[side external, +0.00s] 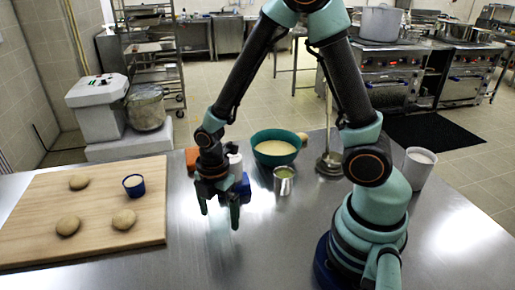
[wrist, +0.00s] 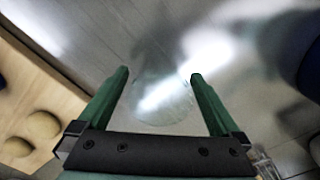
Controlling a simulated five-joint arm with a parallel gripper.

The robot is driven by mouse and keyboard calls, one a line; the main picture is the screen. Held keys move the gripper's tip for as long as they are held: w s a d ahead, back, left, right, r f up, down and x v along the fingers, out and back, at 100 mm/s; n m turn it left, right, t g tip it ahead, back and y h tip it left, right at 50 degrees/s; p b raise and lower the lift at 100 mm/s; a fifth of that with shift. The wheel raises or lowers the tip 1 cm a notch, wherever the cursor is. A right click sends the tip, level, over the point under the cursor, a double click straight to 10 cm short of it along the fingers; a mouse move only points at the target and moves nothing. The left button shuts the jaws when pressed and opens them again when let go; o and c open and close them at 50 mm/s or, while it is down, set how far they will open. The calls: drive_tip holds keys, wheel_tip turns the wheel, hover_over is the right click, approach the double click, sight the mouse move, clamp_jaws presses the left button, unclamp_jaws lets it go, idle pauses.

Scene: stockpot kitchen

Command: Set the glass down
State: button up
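A small clear-looking cup (side external: 284,180), which seems to be the glass, stands upright on the steel table with something pale yellowish in it. Part of a clear object, probably the same glass, shows at the lower right edge of the wrist view (wrist: 264,162). My gripper (side external: 220,212) points down over the table, to the left of the glass and apart from it. In the wrist view my gripper (wrist: 160,75) has its fingers wide apart. I see no solid thing between them, only bare steel with a bright reflection and a faint rounded outline.
A wooden board (side external: 30,205) with dough balls and a blue cup (side external: 134,186) lies left. A teal bowl (side external: 276,147), an orange block (side external: 192,158) and a blue item (side external: 242,186) stand behind my gripper. A white container (side external: 416,168) stands right. The front table is clear.

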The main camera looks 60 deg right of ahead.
drive_tip(key=s+d+r+m+t, duration=0.1)
drive_tip(key=d+r+m+t, duration=0.1)
drive_tip(key=r+m, duration=0.7)
drive_tip(key=s+d+r+m+t, duration=0.2)
drive_tip(key=d+r+m+t, duration=0.1)
drive_tip(key=r+m, duration=0.6)
wheel_tip(320, 180, up, 4)
drive_tip(key=shift+s+f+t, duration=0.1)
drive_tip(key=shift+s+t, duration=0.05)
drive_tip(key=shift+t, duration=0.15)
